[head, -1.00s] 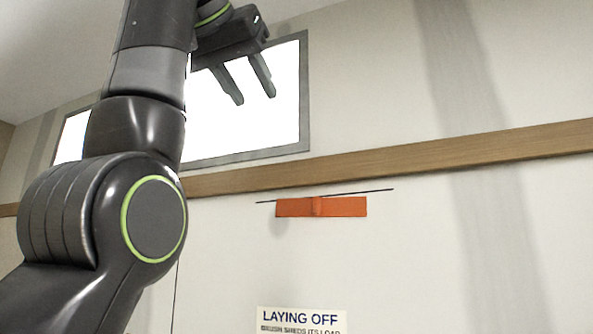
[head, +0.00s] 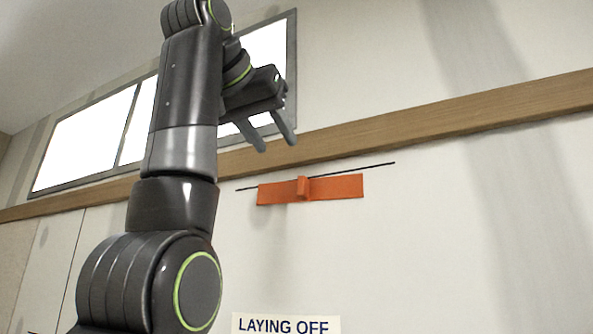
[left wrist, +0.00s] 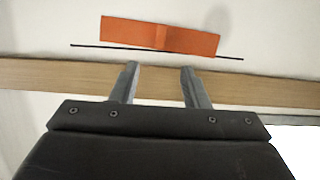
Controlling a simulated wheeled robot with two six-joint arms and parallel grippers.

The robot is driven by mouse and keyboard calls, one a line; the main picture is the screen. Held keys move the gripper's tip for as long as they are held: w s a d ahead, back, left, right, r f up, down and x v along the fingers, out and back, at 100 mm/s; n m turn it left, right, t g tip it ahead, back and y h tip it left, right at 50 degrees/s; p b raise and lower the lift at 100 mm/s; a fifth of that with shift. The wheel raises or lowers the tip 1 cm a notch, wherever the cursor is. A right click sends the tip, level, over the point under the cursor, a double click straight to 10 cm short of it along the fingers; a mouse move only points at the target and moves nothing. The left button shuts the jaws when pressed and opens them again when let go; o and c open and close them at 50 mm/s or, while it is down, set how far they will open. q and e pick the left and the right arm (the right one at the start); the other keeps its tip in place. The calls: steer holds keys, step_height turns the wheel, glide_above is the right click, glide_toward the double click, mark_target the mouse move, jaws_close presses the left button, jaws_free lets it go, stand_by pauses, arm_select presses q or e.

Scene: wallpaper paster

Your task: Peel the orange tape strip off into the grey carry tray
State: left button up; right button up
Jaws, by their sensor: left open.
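The orange tape strip (head: 335,187) is stuck flat on the white wall below the wooden rail, with a small raised tab (head: 303,188) near its middle. A thin dark line runs along its upper edge. My left gripper (head: 279,147) is open and empty, above the strip and in front of the rail. In the left wrist view the strip (left wrist: 190,40) lies just beyond the open fingertips (left wrist: 158,66), apart from them. The grey carry tray is not in view. My right gripper is not in view.
The wooden rail (head: 430,122) crosses the wall above the strip. A window (head: 85,140) is at the upper left behind my arm. A sign reading "LAYING OFF" (head: 286,325) is on the wall below the strip. The wall to the right is bare.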

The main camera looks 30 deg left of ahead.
arm_select(q)
steer(key=p, duration=0.2)
glide_toward(300, 180)
steer(key=w, duration=0.2)
steer(key=p+x, duration=0.4)
steer(key=x, duration=0.1)
steer(key=shift+w, duration=0.25)
steer(key=shift+w+a+f+p, duration=0.1)
steer(key=shift+w+f+p, duration=0.1)
steer(key=shift+w+p, duration=0.2)
steer(key=shift+w+f+p, duration=0.25)
steer(key=shift+p, duration=0.3)
steer(key=shift+w+f, duration=0.1)
steer(key=shift+w, duration=0.05)
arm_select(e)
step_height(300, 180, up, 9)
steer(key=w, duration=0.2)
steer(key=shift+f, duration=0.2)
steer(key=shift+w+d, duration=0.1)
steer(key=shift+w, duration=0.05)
arm_select(q)
jaws_close()
